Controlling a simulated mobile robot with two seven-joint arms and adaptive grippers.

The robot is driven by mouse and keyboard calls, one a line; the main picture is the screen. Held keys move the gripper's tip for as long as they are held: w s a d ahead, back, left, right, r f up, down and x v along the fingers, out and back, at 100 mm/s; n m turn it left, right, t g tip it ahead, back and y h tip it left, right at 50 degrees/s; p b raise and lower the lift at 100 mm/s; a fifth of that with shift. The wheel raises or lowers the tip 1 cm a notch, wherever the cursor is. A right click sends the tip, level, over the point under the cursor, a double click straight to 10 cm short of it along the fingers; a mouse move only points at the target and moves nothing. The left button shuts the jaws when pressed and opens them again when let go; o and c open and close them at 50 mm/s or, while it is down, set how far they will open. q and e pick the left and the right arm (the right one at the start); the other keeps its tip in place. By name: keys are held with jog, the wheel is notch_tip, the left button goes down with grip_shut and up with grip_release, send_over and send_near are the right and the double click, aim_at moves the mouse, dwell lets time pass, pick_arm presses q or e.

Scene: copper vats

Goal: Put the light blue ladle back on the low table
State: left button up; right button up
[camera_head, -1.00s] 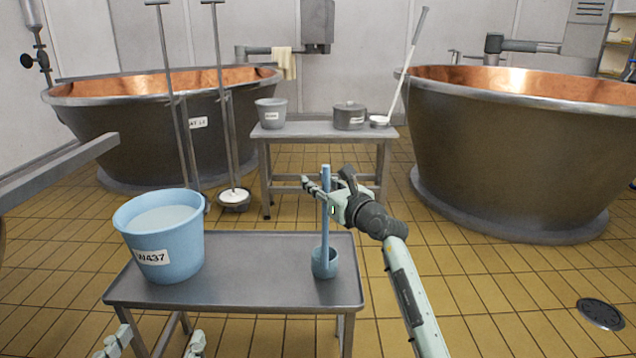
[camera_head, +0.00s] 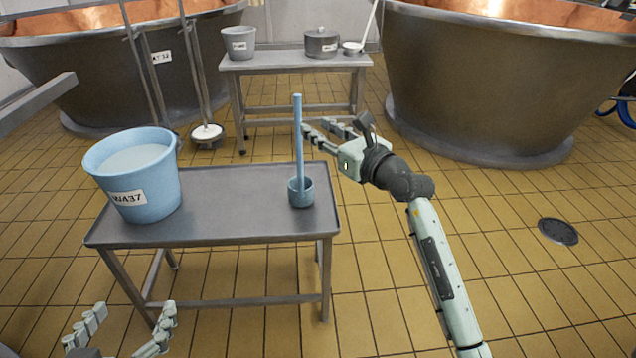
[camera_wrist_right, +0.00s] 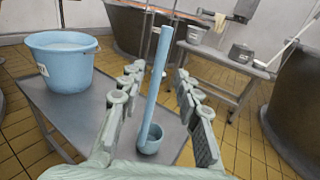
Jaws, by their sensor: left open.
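The light blue ladle (camera_head: 299,150) stands upright at the right end of the low table (camera_head: 235,222), its cup (camera_head: 300,193) resting on the top. My right gripper (camera_head: 318,129) is open, just right of the handle and apart from it in the head view. In the right wrist view the ladle (camera_wrist_right: 154,95) shows between the spread fingers of the right gripper (camera_wrist_right: 150,98), with nothing gripped. My left gripper (camera_head: 120,330) is open and empty at the bottom left, in front of the table and low down.
A light blue bucket (camera_head: 140,185) labelled W437 with pale liquid stands on the left of the low table. Behind, a second table (camera_head: 290,64) holds a grey bucket (camera_head: 238,42), a lidded pot (camera_head: 321,43) and another ladle (camera_head: 353,47). Large vats stand at both sides.

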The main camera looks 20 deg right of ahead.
jog(key=s+a+r+m+t, duration=0.45)
jog(key=s+r+m, duration=0.25)
jog(key=s+m, duration=0.55)
jog(key=s+d+f+m+g+h, duration=0.25)
jog(key=f+m+h, duration=0.45)
jog(key=m, duration=1.1)
jog(key=s+a+f+m+g+y, duration=0.5)
jog(key=s+a+f, duration=0.2)
jog(key=f, duration=0.3)
jog(key=shift+s+a+f+g, duration=0.2)
jog(key=shift+s+a+g, duration=0.2)
jog(key=shift+a, duration=0.1)
